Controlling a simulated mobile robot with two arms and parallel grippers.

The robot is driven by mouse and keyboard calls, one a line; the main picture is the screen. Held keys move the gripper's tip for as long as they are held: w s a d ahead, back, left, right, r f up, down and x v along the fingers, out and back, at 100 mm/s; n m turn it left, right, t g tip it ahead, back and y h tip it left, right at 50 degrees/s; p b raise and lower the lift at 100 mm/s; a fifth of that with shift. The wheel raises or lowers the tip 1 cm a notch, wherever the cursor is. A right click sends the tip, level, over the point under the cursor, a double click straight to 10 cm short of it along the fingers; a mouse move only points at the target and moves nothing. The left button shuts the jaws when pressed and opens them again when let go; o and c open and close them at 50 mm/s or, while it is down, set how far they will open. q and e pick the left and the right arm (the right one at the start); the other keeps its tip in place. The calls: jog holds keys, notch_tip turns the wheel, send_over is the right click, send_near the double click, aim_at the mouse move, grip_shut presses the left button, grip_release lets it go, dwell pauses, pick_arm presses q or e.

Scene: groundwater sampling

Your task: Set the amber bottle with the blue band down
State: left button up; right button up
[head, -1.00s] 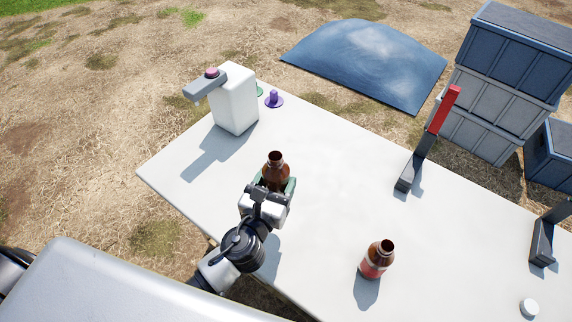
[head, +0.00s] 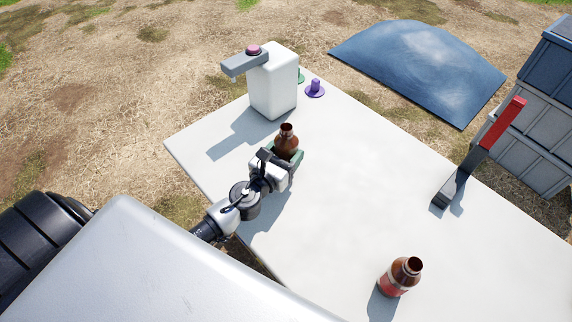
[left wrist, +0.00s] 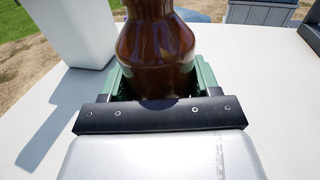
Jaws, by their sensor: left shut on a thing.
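My left gripper (head: 283,155) is shut on an amber bottle (head: 287,139), with its green fingers on either side. The bottle is open-topped and roughly upright, over the near left part of the white table (head: 340,215). Its lower part and any band are hidden by the gripper. I cannot tell whether its base touches the table. In the left wrist view the bottle's brown shoulder (left wrist: 157,45) rises between the green fingers. Another amber bottle (head: 408,270), with a red band, stands uncapped at the table's near right. My right gripper is not in view.
A white dispenser (head: 274,85) with a grey arm and pink knob stands just beyond the held bottle. A purple piece (head: 315,89) and a green one are beside it. A red-and-black upright stand (head: 478,155) is at right. The table's middle is clear.

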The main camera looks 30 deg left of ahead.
pick_arm(q)
jog(key=shift+f+b, duration=1.3)
jog(key=shift+f, duration=0.6)
jog(key=shift+f, duration=0.15)
jog(key=o, duration=1.2)
jog(key=shift+s, duration=0.25)
jog(key=s+b, duration=0.1)
jog(key=s, duration=0.2)
jog(key=s+b, duration=0.1)
jog(key=s, duration=0.3)
jog(key=s+b, duration=0.1)
jog(key=s, duration=0.2)
jog(key=shift+s+a, duration=0.3)
jog(key=shift+a, duration=0.05)
jog(key=shift+s+r, duration=0.2)
jog(key=shift+s, duration=0.3)
